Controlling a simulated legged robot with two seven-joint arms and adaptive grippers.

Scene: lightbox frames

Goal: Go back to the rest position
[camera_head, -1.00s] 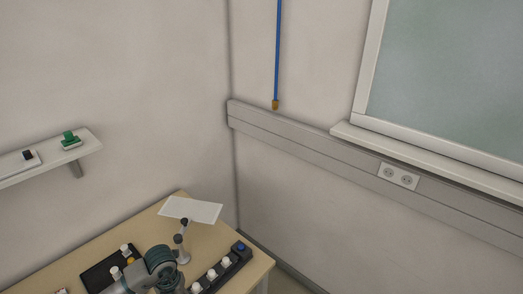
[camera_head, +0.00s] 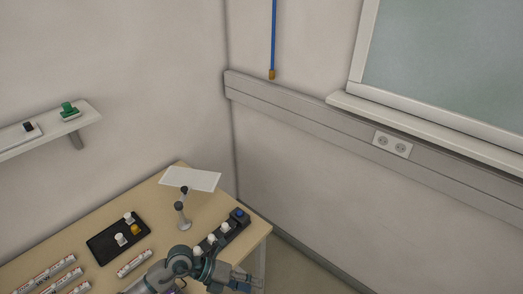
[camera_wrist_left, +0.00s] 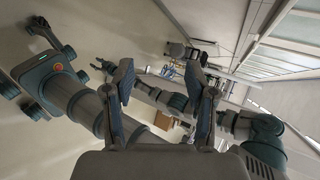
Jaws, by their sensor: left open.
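My left gripper (camera_head: 245,281) is at the bottom of the head view, by the table's right front edge, in front of the black strip of white knobs. In the left wrist view its two fingers (camera_wrist_left: 160,80) stand wide apart with nothing between them. My left arm comes in from the bottom left, over the front of the table.
The wooden table (camera_head: 78,232) bears a black tray (camera_head: 103,247) with small white and yellow pieces, several white tubes (camera_head: 132,263), a lamp-like stand (camera_head: 181,215) and a dark strip (camera_head: 238,228) with a blue button. Walls stand behind. A shelf (camera_head: 50,137) is at left.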

